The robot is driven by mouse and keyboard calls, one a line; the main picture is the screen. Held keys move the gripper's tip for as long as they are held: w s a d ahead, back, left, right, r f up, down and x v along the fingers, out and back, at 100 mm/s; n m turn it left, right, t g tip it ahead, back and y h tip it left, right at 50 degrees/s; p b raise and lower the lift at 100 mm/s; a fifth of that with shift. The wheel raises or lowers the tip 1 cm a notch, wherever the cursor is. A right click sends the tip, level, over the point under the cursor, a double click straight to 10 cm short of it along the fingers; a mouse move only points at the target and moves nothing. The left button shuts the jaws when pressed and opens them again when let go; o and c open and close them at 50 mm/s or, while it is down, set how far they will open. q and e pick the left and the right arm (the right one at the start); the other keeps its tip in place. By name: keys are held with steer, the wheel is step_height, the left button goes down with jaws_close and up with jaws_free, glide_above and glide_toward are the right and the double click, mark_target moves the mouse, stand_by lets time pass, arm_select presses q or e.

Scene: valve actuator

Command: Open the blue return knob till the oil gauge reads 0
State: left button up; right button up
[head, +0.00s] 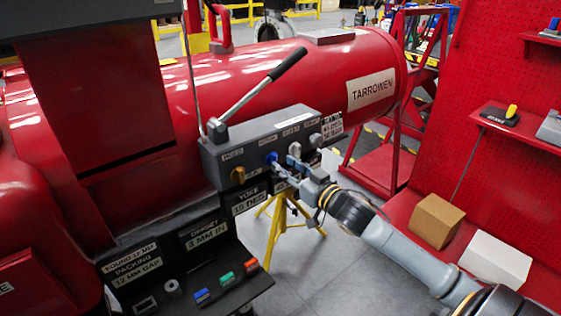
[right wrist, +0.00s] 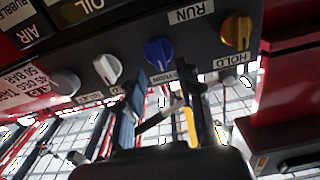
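The blue return knob (head: 271,158) sits on the front of the grey control box (head: 215,160), between an orange-yellow knob (head: 238,175) and a white knob (head: 294,149). The blue knob also shows in the right wrist view (right wrist: 158,52). My right gripper (head: 281,171) is just in front of it. In the right wrist view its two fingers (right wrist: 162,80) are apart with nothing between them, and the blue knob lies just beyond the tips. An OIL label (right wrist: 97,6) shows at the top edge; I cannot see a gauge reading. My left gripper is not in view.
A grey knob (head: 315,139) is at the box's right end. A long black-handled lever (head: 262,84) rises from the box. A red tank (head: 300,75) lies behind. Cardboard (head: 436,220) and white boxes (head: 496,260) stand at right.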

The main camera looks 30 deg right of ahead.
mark_target(277, 159)
steer(key=shift+w+a, duration=0.15)
steer(key=shift+w, duration=1.35)
steer(key=shift+c, duration=0.4)
jaws_close()
